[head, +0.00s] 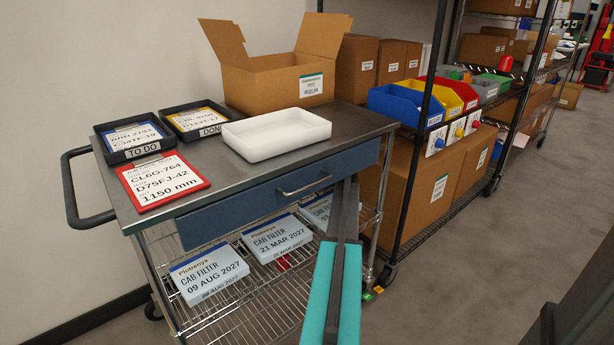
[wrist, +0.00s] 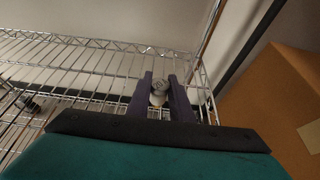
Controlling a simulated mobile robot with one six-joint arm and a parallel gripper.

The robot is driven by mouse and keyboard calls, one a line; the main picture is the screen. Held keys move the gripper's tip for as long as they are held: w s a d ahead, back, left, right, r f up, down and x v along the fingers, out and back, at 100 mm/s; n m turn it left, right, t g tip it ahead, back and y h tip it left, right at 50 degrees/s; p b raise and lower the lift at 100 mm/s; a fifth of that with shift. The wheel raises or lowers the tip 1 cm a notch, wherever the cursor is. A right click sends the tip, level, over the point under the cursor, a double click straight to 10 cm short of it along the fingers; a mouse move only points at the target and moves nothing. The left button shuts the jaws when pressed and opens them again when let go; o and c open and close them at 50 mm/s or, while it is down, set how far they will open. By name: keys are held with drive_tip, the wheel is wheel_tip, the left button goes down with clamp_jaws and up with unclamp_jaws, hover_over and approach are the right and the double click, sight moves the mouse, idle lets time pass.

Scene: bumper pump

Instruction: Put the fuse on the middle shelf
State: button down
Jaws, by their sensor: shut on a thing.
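In the wrist view my gripper (wrist: 158,84) is shut on a small, round, pale grey thing, seen end-on between the dark fingers; I take it to be the fuse (wrist: 158,97). Its far part is hidden. A wire shelf (wrist: 75,57) lies beyond the fingers, and more wire rack shows lower at the left. I cannot tell whether the fuse touches the wire. In the head view a wire shelf (head: 262,292) under the cart's drawer holds several cab filter boxes (head: 275,238). My teal and dark arm hides part of the cart, and the fuse cannot be made out there.
The cart top (head: 227,172) carries an open carton (head: 277,82), a white tray (head: 277,132), two black trays and a red-framed sign (head: 162,180). A rack with coloured bins (head: 407,102) and cartons (head: 412,187) stands close at the right. Floor (head: 440,270) is clear in front.

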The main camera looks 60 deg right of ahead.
drive_tip(key=c, duration=1.6)
unclamp_jaws()
drive_tip(key=shift+r, duration=0.15)
drive_tip(key=shift+s+r, duration=0.15)
drive_tip(key=shift+r, duration=0.35)
drive_tip(key=p+v, duration=0.1)
drive_tip(key=v, duration=0.4)
drive_tip(key=shift+a+r, duration=0.1)
drive_tip(key=shift+a, duration=0.05)
drive_tip(key=s+a, duration=0.1)
drive_tip(key=s, duration=0.2)
drive_tip(key=s+a+p, duration=0.1)
drive_tip(key=s, duration=0.2)
drive_tip(key=s+a+p, duration=0.1)
drive_tip(key=s, duration=0.2)
drive_tip(key=shift+s, duration=0.25)
drive_tip(key=shift+s+a, duration=0.25)
drive_tip(key=shift+s, duration=0.6)
drive_tip(key=shift+w+a+p, duration=0.1)
drive_tip(key=shift+a+p, duration=0.05)
drive_tip(key=shift+p, duration=0.2)
